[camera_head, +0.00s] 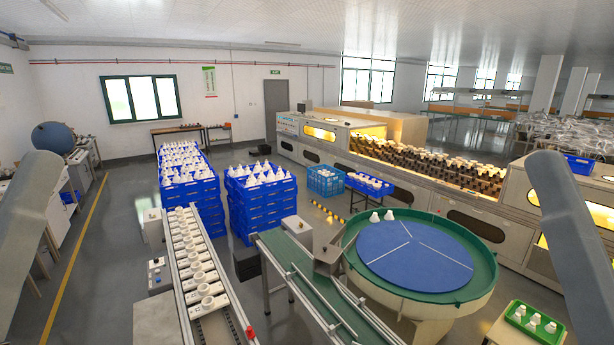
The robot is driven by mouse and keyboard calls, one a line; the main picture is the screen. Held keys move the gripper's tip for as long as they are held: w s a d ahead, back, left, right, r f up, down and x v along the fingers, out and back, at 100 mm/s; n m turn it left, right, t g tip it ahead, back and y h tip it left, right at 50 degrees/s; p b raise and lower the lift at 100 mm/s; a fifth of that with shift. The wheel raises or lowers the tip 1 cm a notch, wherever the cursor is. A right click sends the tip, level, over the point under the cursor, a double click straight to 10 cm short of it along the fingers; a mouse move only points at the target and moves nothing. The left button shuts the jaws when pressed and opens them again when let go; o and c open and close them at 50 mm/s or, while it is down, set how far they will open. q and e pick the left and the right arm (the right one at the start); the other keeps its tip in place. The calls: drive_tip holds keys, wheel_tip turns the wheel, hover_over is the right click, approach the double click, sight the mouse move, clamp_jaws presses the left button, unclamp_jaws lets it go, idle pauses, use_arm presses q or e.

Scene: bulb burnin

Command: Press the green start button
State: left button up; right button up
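A small grey control box (159,275) stands left of the conveyor with white parts, with small dark and light spots on it. A second grey control box (298,232) stands behind the green conveyor, also with small spots on its face. At this size I cannot tell which spot, if any, is the green start button. My two arms show only as grey links at the left and right edges. Neither gripper is in view.
A conveyor (205,290) carries several white bulb parts. A green belt (300,270) leads beside a round blue turntable (440,245) with a green rim. Blue crates (262,212) of white bulbs stand behind. A green tray (515,322) is at lower right.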

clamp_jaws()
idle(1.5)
